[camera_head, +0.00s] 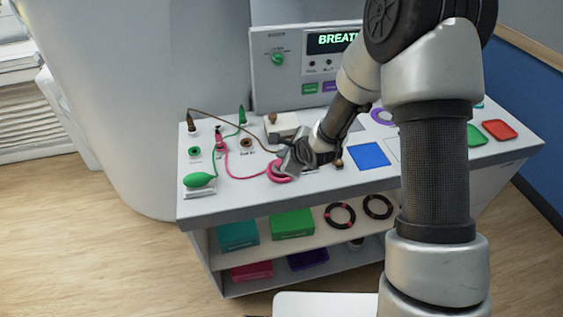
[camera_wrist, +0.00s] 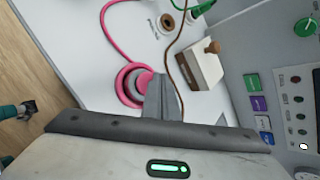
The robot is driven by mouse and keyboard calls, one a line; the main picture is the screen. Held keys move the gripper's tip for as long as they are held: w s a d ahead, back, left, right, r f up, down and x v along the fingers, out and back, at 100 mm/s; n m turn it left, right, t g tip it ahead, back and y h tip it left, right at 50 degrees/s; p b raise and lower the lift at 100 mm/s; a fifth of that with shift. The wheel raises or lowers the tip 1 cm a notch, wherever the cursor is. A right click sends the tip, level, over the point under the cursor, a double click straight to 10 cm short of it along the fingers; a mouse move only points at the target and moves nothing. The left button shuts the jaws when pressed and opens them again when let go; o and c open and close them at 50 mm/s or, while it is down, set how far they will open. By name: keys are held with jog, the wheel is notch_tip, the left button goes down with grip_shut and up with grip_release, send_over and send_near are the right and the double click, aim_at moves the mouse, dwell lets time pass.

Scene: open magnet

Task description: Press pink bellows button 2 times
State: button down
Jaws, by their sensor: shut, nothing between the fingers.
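The pink bellows button (camera_head: 282,175) is a round pink piece on the white bench top. A pink cable runs from it to the left. In the wrist view the pink bellows button (camera_wrist: 125,84) shows as a pink ring with a raised pink middle. My gripper (camera_head: 286,168) is shut and empty, low over the button, and hides part of it. In the wrist view my gripper (camera_wrist: 162,84) overlaps the right side of the pink middle. I cannot tell whether the fingertips touch it.
A green bulb (camera_head: 199,180) lies at the bench's left front. A white box with a brown knob (camera_head: 281,127) stands behind my gripper. A blue square (camera_head: 368,155) lies to the right. The control panel (camera_head: 306,65) at the back has a lit display (camera_head: 331,40).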

dwell(0.3)
jog(key=shift+f+b, duration=0.4)
jog(key=shift+f, duration=0.05)
jog(key=shift+f+b, duration=0.45)
jog(key=shift+f, duration=0.15)
dwell(0.8)
jog(key=shift+r, duration=0.15)
jog(key=shift+r+p, duration=0.75)
jog(key=shift+r, duration=0.15)
jog(key=shift+r+p, duration=1.95)
jog(key=shift+r, duration=0.6)
